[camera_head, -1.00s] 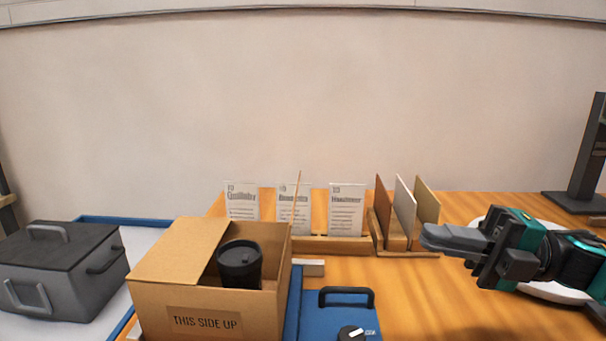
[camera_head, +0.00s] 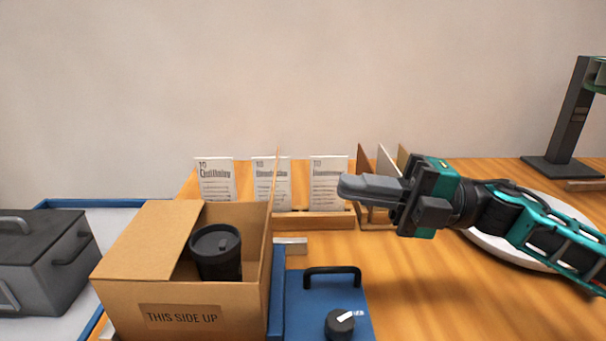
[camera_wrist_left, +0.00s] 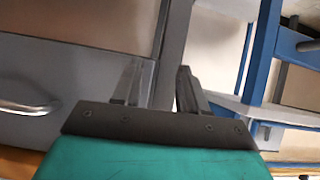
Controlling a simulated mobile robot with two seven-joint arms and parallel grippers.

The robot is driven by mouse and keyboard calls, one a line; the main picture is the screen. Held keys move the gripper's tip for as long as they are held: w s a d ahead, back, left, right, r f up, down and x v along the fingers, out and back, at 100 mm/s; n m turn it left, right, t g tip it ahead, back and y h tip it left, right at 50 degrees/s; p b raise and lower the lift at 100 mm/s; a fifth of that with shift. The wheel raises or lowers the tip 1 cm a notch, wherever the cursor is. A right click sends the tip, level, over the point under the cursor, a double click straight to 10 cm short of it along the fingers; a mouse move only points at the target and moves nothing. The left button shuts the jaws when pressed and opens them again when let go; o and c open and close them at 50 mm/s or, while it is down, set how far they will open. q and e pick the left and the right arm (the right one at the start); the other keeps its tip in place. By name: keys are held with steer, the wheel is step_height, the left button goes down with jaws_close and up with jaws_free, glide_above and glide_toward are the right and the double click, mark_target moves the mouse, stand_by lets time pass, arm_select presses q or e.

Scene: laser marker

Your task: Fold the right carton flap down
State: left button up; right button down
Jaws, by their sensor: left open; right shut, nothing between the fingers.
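The open cardboard carton (camera_head: 180,291) stands at the lower left of the head view, with "THIS SIDE UP" on its front. A black lidded cup (camera_head: 217,255) is inside it. The left flap (camera_head: 150,238) lies folded over the left part of the opening. The right flap (camera_head: 275,188) stands upright, seen nearly edge-on at the carton's right side. My right gripper (camera_head: 345,187) is shut and empty, to the right of the flap and apart from it, with its fingers pointing left. My left gripper (camera_wrist_left: 155,90) shows only in the left wrist view, open and empty.
A grey lidded box (camera_head: 45,262) is left of the carton. A blue device (camera_head: 300,318) with a black handle and knob sits right of it. Three cards (camera_head: 329,178) and upright panels (camera_head: 388,165) stand behind. A white plate (camera_head: 490,243) lies under my right arm.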

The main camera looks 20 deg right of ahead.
arm_select(q)
steer(key=shift+a+r+p, duration=0.4)
steer(key=shift+p, duration=0.3)
arm_select(e)
steer(key=x, duration=0.7)
arm_select(q)
steer(key=shift+s+f, duration=0.1)
steer(key=shift+s, duration=0.05)
arm_select(e)
steer(key=shift+a, duration=0.15)
arm_select(q)
steer(key=shift+a, duration=0.1)
arm_select(e)
steer(key=shift+r, duration=0.1)
